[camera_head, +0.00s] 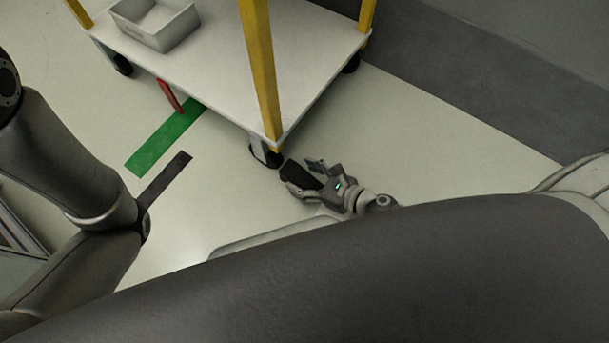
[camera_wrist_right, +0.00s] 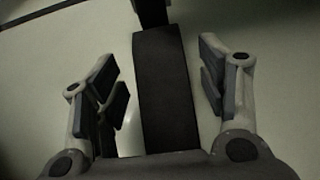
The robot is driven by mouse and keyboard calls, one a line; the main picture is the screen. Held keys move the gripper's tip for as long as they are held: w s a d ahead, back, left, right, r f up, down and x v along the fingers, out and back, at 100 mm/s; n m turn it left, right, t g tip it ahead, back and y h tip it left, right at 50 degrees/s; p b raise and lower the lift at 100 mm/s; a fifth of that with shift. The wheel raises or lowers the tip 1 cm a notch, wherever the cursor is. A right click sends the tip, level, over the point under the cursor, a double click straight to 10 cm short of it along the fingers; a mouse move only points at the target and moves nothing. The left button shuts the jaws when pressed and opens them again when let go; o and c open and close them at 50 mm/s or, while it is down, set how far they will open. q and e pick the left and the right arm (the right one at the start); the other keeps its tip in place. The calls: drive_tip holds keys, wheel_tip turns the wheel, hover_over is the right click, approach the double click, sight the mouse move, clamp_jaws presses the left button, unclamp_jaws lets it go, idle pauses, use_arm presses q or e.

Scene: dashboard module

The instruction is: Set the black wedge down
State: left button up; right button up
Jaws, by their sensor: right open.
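The black wedge (camera_head: 299,174) is a dark block on the pale floor, just in front of the near wheel (camera_head: 266,155) of the cart. My right gripper (camera_head: 304,177) is open around it, one finger on each side. In the right wrist view the wedge (camera_wrist_right: 165,90) lies lengthwise between the spread fingers, with a visible gap on both sides. Its far end points at a dark part that looks like the wheel (camera_wrist_right: 151,10); I cannot tell whether they touch. My left gripper is not in view.
A cart with a white deck (camera_head: 215,60) and yellow posts (camera_head: 260,70) stands beyond, carrying a grey bin (camera_head: 155,25). A red lever (camera_head: 170,96) sits at its edge. Green (camera_head: 165,140) and dark floor strips lie left. The floor to the right of the cart is clear.

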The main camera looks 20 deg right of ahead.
drive_tip(key=p+v, duration=0.2)
drive_tip(key=v, duration=0.9)
drive_tip(key=shift+w+a+r+p, duration=0.1)
drive_tip(key=shift+r+p, duration=0.05)
drive_tip(key=shift+p, duration=0.25)
drive_tip(key=shift+s+d, duration=0.25)
drive_tip(key=shift+s, duration=0.05)
